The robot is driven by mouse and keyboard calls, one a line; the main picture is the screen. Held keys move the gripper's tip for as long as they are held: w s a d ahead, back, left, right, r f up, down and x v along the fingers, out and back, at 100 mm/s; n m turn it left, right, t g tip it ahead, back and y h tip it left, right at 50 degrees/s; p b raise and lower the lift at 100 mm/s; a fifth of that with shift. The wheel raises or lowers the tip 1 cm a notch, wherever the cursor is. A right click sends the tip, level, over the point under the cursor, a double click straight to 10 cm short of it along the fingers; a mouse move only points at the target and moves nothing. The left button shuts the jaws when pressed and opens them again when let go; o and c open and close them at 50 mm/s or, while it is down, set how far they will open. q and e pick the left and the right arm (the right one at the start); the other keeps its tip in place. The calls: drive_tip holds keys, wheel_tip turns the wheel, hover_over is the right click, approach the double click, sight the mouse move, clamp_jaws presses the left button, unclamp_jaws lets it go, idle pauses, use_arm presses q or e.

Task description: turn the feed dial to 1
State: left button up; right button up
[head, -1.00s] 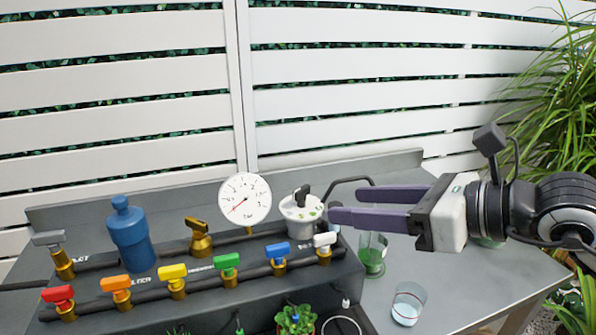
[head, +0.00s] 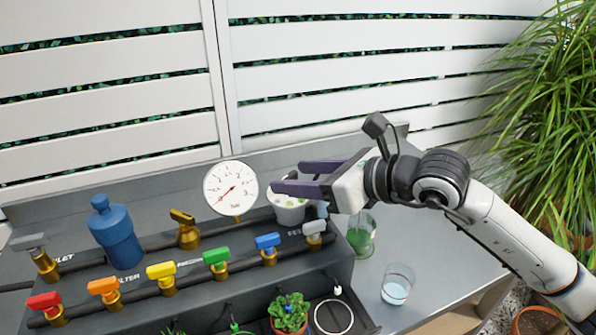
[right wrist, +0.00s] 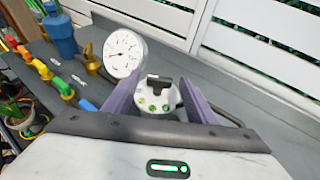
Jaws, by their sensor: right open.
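The feed dial is a white round unit with a black knob on top and green marks around it; it shows in the right wrist view (right wrist: 157,97), between and beyond the fingers. In the head view the white dial body (head: 289,207) is partly hidden by my right gripper (head: 288,178). My right gripper is open, its two purple fingers reaching toward the dial from the right, with a gap around the black knob (right wrist: 159,82). I cannot tell whether a finger touches the knob, and its setting is too small to read. My left gripper is not in view.
A pressure gauge (head: 231,188) stands just left of the dial. A row of coloured valve handles, including a blue one (head: 267,242), runs in front. A green glass (head: 361,235) and a clear glass (head: 397,285) stand on the bench at right.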

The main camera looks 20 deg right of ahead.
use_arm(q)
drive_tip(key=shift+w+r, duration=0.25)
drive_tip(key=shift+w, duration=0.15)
use_arm(e)
drive_tip(key=shift+w+a+f, duration=0.1)
drive_tip(key=shift+w, duration=0.1)
drive_tip(key=c, duration=1.1)
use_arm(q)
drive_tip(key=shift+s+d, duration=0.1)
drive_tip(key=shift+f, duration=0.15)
use_arm(e)
drive_tip(key=shift+f, duration=0.1)
